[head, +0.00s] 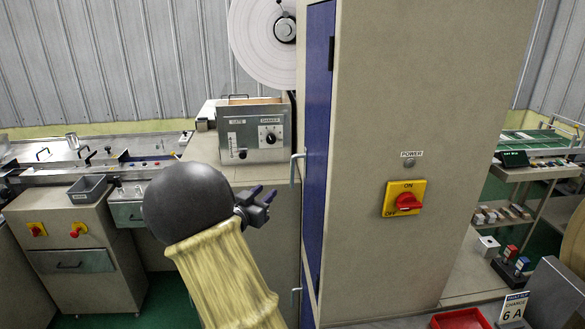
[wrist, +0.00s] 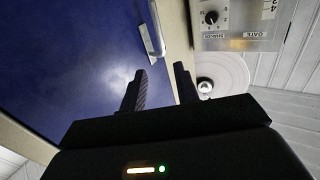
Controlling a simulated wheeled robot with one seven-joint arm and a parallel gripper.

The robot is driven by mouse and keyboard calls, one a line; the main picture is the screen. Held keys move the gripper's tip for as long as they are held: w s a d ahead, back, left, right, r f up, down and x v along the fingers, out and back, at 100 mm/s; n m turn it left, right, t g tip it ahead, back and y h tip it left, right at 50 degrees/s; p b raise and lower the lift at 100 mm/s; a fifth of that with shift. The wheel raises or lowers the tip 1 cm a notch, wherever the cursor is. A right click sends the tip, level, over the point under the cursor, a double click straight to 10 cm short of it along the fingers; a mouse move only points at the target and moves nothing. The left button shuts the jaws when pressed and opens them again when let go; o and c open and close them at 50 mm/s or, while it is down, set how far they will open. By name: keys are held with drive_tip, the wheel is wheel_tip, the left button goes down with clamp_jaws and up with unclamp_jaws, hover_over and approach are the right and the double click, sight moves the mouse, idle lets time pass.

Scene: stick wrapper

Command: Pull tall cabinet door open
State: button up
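The tall cabinet (head: 420,120) stands right of centre in the head view. Its blue door (head: 316,120) is on the narrow left side and looks shut; it also fills the upper left of the wrist view (wrist: 75,60). A pale bar handle (head: 295,168) sticks out from the door, and it shows in the wrist view (wrist: 153,38). My gripper (head: 264,194) is left of the door, a little below this handle. In the wrist view its two fingers (wrist: 159,75) are apart with nothing between them. The handle lies just beyond the fingertips, apart from them.
A metal control box (head: 252,132) and a large white reel (head: 265,42) stand behind my gripper. A red and yellow power switch (head: 404,199) is on the cabinet's broad side. A red tray (head: 460,319) lies at lower right.

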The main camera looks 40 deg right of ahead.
sight(292, 167)
drive_tip(key=p+x, duration=0.5)
drive_tip(key=x, duration=1.2)
drive_tip(key=shift+w+d, duration=0.1)
drive_tip(key=shift+d, duration=0.1)
drive_tip(key=shift+c, duration=0.4)
clamp_jaws()
